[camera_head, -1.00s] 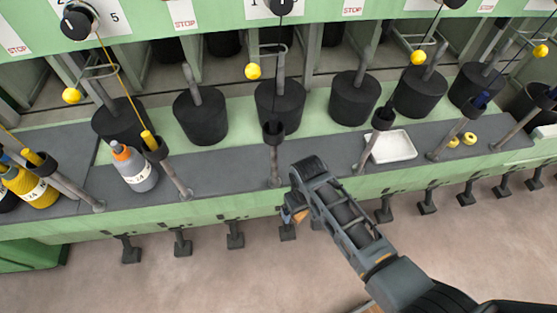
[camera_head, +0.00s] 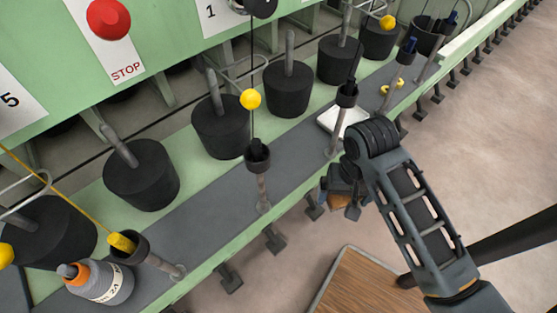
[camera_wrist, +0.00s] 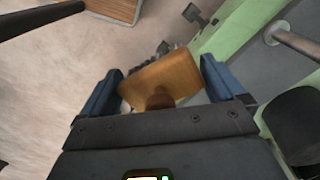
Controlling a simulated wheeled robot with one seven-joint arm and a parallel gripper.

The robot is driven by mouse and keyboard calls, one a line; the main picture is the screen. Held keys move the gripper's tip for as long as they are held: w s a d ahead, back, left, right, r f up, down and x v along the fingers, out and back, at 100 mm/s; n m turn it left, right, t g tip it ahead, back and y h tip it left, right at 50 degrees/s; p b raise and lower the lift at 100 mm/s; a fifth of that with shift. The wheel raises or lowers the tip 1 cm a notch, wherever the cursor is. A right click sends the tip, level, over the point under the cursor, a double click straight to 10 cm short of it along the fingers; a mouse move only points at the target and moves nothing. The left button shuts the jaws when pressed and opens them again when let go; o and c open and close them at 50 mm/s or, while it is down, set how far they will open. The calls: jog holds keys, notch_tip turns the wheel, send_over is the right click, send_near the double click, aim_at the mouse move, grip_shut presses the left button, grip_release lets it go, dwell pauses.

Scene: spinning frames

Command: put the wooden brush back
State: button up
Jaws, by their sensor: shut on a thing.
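My gripper (camera_wrist: 160,88) is shut on the wooden brush (camera_wrist: 166,76), a light brown block with a darker rounded handle between the two blue fingers in the wrist view. Dark bristles show faintly past its far edge. In the head view my gripper (camera_head: 340,192) hangs just off the front edge of the machine's ledge, with a bit of the brush (camera_head: 339,200) showing under it. Most of the brush is hidden there by my wrist. A wooden tabletop (camera_head: 365,285) is at the bottom of the head view, and its corner also shows in the wrist view (camera_wrist: 118,8).
Black pedals (camera_head: 275,238) stick out below the ledge. Open floor (camera_head: 480,130) lies to the right.

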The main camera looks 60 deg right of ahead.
jog(key=p, duration=0.2)
send_over(286, 166)
jog(key=shift+s+a+f, duration=0.15)
jog(key=shift+s+f, duration=0.05)
jog(key=shift+f, duration=0.9)
notch_tip(286, 166, down, 4)
jog(key=shift+r, duration=0.25)
jog(key=shift+w+f, duration=0.2)
jog(key=shift+f, duration=0.45)
jog(key=shift+f, duration=0.1)
jog(key=o, duration=0.6)
notch_tip(286, 166, up, 12)
jog(key=shift+r, duration=0.15)
